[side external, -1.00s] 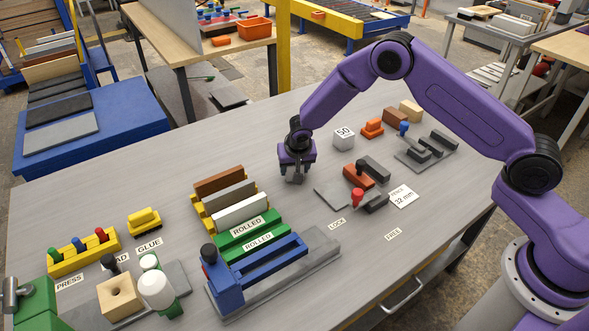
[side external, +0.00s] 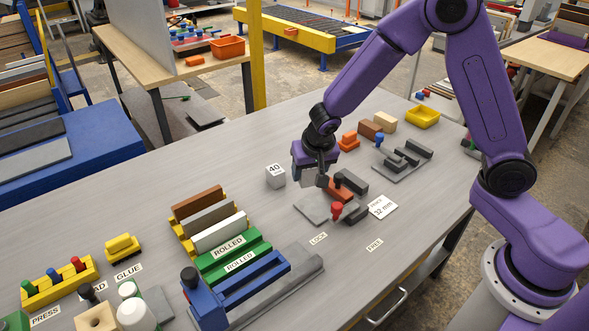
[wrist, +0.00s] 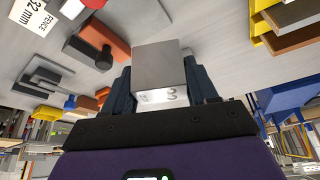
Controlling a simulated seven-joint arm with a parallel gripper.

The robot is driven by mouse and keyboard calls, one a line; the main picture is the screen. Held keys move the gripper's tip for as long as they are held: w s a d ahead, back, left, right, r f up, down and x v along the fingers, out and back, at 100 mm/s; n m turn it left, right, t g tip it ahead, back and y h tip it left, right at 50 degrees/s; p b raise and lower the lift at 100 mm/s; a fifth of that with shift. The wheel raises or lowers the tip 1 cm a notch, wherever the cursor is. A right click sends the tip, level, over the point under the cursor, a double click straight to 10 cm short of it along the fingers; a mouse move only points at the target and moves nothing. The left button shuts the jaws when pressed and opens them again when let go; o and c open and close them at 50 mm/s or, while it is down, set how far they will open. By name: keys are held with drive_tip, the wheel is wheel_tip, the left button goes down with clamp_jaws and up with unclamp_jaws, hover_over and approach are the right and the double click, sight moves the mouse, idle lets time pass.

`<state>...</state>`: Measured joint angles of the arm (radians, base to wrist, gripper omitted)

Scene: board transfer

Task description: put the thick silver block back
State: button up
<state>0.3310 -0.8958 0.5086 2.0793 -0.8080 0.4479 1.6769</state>
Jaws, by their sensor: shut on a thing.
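My gripper (side external: 314,178) is low over the middle of the table, shut on a thick silver block. The wrist view shows that block (wrist: 158,65) between the two dark fingers, with a number on its near face that I cannot read clearly. In the side view the fingers hide most of it, and I cannot tell whether it touches the table. Another silver block, marked 40 (side external: 275,177), stands on the table just left of my gripper, apart from it.
Right of my gripper is an orange-and-grey fixture (side external: 342,188) with a red knob (side external: 337,211) and a "32 mm" fence card (side external: 383,207). A rack (side external: 182,226) of coloured boards stands front left. A yellow tray (side external: 423,117) lies at the back right. The table's left back is clear.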

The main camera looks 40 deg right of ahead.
drive_tip(key=shift+s+d+r, duration=0.25)
drive_tip(key=shift+s+r, duration=0.05)
drive_tip(key=shift+s, duration=0.3)
drive_tip(key=w+d, duration=0.3)
drive_tip(key=d, duration=0.6)
drive_tip(key=w+f, duration=0.2)
drive_tip(key=w, duration=0.2)
drive_tip(key=w+f, duration=0.3)
drive_tip(key=w, duration=0.1)
drive_tip(key=w+f, duration=0.3)
drive_tip(key=w, duration=0.1)
drive_tip(key=shift+w+d+f, duration=0.15)
drive_tip(key=shift+w+d, duration=0.05)
drive_tip(key=shift+w, duration=0.05)
drive_tip(key=shift+w+f, duration=0.5)
drive_tip(key=shift+f, duration=1.65)
drive_tip(key=shift+f, duration=0.15)
drive_tip(key=o, duration=1.3)
drive_tip(key=shift+o, duration=0.2)
